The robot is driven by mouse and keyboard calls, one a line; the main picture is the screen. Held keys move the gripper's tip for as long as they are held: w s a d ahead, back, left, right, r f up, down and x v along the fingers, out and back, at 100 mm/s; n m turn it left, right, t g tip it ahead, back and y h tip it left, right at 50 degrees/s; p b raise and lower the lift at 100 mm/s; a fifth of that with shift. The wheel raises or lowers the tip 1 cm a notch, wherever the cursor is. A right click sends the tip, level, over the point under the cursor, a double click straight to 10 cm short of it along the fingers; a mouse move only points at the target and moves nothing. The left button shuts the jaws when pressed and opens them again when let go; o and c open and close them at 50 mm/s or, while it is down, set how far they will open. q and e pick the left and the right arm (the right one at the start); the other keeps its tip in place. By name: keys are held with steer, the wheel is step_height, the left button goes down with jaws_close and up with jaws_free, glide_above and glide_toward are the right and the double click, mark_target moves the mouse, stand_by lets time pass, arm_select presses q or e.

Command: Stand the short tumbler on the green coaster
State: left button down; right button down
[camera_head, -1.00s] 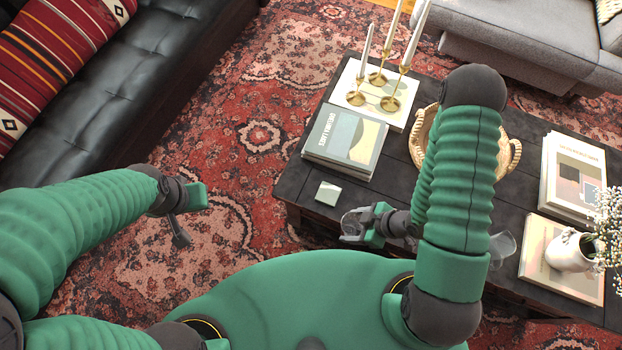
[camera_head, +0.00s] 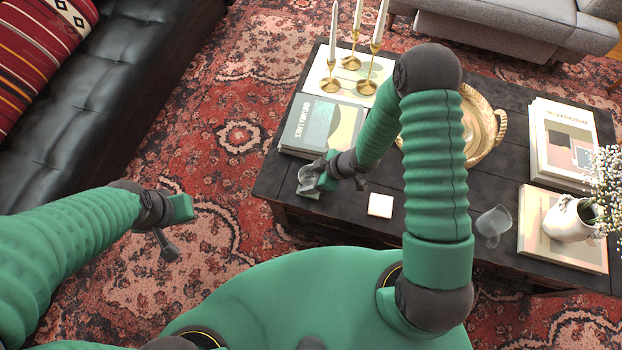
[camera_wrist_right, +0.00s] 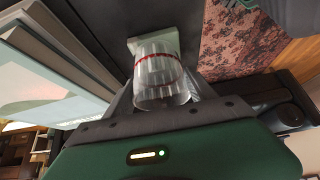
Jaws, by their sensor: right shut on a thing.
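The short tumbler (camera_head: 307,178), clear glass, is held by my right gripper (camera_head: 319,180) near the table's front left corner. In the right wrist view the tumbler (camera_wrist_right: 160,75) sits between the fingers, with a red line across it. The green coaster (camera_head: 309,194) is a pale square, partly hidden behind the tumbler and gripper. In the wrist view the coaster (camera_wrist_right: 135,44) shows just beyond the tumbler; I cannot tell whether they touch. My left gripper (camera_head: 174,228) is open and empty over the rug, left of the table.
A white coaster (camera_head: 380,205) lies to the right. Another clear glass (camera_head: 494,224) stands near the front edge. A book stack (camera_head: 319,125) lies just behind the right gripper.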

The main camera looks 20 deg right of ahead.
steer(key=shift+d, duration=0.1)
